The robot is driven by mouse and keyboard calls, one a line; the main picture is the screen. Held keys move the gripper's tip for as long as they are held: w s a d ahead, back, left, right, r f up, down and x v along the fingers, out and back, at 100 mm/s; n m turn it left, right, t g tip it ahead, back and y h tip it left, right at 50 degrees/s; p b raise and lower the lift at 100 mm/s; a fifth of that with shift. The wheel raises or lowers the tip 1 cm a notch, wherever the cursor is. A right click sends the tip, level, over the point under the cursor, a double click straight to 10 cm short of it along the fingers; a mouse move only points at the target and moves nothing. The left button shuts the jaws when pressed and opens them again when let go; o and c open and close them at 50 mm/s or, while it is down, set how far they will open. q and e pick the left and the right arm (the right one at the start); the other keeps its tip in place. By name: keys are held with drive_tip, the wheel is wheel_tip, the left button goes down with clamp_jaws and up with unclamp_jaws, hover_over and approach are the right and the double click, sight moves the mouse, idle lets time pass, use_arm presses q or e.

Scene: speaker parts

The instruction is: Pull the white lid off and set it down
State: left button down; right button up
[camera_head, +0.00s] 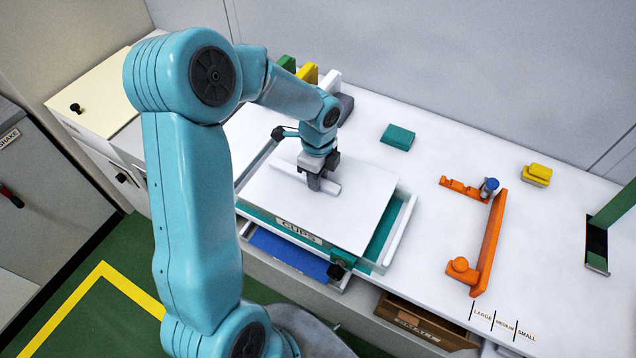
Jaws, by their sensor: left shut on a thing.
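The white lid (351,213) is a flat panel with a raised white bar handle (289,167) across it. It lies over the teal-and-white box labelled "CUPS" (298,231) on the white worktop. A strip of the box's inside shows along the right edge of the lid. My left gripper (318,184) points down over the lid and is shut on the bar handle. The fingertips partly hide the handle. I cannot tell whether the lid is raised from the box. My right gripper is not in view.
An orange bracket (489,243) with a blue-topped piece (489,187) stands right of the box. A teal block (397,137) and yellow block (537,174) lie farther back. A green post (613,208) stands far right. The worktop between box and bracket is clear.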

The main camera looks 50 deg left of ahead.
use_arm(q)
drive_tip(key=shift+s+r+p, duration=0.15)
drive_tip(key=shift+r+p, duration=0.3)
drive_tip(key=shift+r, duration=0.5)
drive_tip(key=shift+w+r+p, duration=0.2)
drive_tip(key=shift+r+p, duration=0.2)
drive_tip(key=shift+p, duration=0.05)
drive_tip(key=shift+s+r+p, duration=0.15)
drive_tip(key=shift+r+p, duration=0.15)
drive_tip(key=shift+r, duration=0.15)
drive_tip(key=shift+r+p, duration=0.4)
drive_tip(key=shift+r, duration=0.1)
drive_tip(key=shift+r+p, duration=0.45)
drive_tip(key=shift+r, duration=0.15)
drive_tip(key=shift+r+p, duration=0.45)
drive_tip(key=shift+r, duration=0.05)
drive_tip(key=shift+r+p, duration=0.75)
drive_tip(key=shift+r, duration=0.2)
